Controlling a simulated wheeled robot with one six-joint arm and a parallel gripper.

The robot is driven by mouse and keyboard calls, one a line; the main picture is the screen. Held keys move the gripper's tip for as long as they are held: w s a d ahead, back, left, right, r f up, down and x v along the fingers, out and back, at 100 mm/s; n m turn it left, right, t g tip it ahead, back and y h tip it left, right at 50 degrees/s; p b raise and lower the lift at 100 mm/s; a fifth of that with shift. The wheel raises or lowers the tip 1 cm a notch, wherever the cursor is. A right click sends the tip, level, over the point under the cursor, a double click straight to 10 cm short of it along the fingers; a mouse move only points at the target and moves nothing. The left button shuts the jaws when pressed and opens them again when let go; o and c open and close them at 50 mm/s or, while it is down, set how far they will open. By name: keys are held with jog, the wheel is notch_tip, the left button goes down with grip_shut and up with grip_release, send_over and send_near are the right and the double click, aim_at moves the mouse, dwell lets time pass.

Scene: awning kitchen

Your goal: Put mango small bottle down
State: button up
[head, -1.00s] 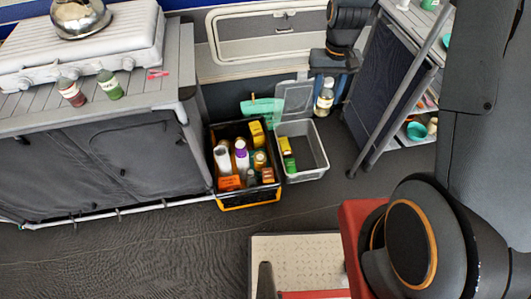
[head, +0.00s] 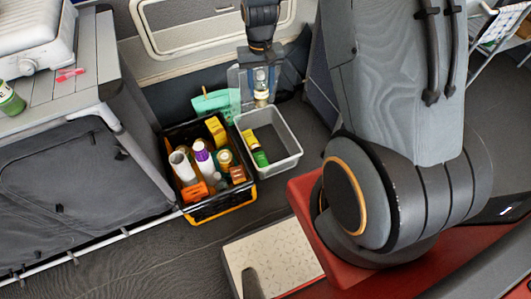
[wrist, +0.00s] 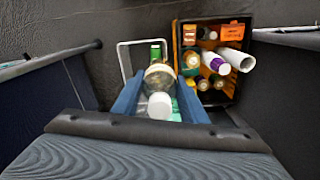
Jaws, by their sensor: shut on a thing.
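My gripper (head: 262,88) is shut on a small clear bottle (head: 261,82) with a pale label, taken to be the mango small bottle. The bottle hangs roughly upright at the back of the grey bin (head: 287,163), near its far rim. I cannot tell whether it touches the bin. In the wrist view the bottle (wrist: 159,76) shows its white cap towards the camera, between the two blue fingers of my gripper (wrist: 160,98). Its print is too small to read, and its base is hard to make out.
A yellow box and a green-topped item (head: 260,158) lie at the left in the grey bin; its right part is empty. A black and orange crate (head: 218,208) full of bottles stands beside it. A grey counter (head: 95,55) is at left.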

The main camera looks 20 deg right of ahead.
jog(key=w+d+f+m+b, duration=0.2)
jog(key=w+d+f+b, duration=0.25)
jog(key=f+b, duration=0.95)
jog(key=w+d+f+m+b, duration=0.25)
jog(key=d+f+b, duration=0.55)
jog(key=f, duration=1)
jog(key=w+d+f+m+b, duration=0.2)
jog(key=w+d+f+b, duration=0.15)
jog(key=f+b, duration=1.15)
jog(key=b, duration=0.4)
send_over(279, 153)
notch_tip(279, 153, down, 11)
jog(key=shift+d+r, duration=0.1)
jog(key=o, duration=1.2)
